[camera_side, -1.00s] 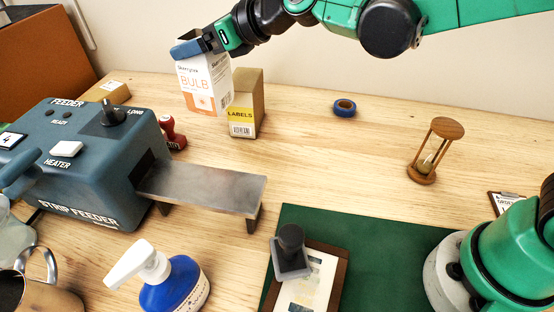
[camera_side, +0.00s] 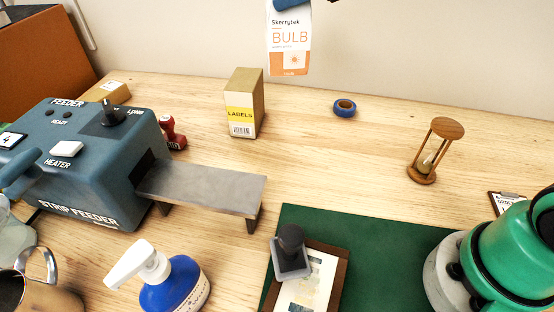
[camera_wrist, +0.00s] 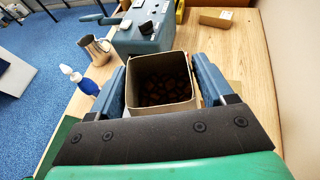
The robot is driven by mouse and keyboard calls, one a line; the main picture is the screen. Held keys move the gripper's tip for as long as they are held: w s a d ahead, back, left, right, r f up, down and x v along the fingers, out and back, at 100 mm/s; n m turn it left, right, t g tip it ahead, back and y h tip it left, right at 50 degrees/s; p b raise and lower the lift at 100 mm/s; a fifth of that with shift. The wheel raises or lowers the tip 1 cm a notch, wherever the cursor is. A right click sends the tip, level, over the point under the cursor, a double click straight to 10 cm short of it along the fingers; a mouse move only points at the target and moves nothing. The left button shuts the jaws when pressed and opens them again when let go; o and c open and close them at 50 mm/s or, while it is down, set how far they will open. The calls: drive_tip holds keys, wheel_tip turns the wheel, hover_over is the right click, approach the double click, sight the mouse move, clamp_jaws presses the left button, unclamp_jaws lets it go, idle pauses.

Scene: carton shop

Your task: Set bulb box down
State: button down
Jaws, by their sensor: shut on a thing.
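The bulb box (camera_side: 289,42) is a white and orange carton with "BULB" on its face. It hangs upright in the air at the top of the side view, in front of the pale wall and clear of the table. My gripper (camera_side: 291,4) is shut on its upper part; only a blue fingertip shows there, the rest is cut off by the frame. In the wrist view the box (camera_wrist: 160,107) sits between both blue fingers, its top open, with dark brown contents inside.
The strip feeder (camera_side: 90,160) is at left. Bare wood lies between tape and hourglass.

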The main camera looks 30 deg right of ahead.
wheel_tip(320, 180, down, 19)
drive_tip(key=s+d+n+g, duration=0.1)
drive_tip(key=shift+s+d, duration=0.2)
idle(0.5)
drive_tip(key=shift+f, duration=0.1)
unclamp_jaws()
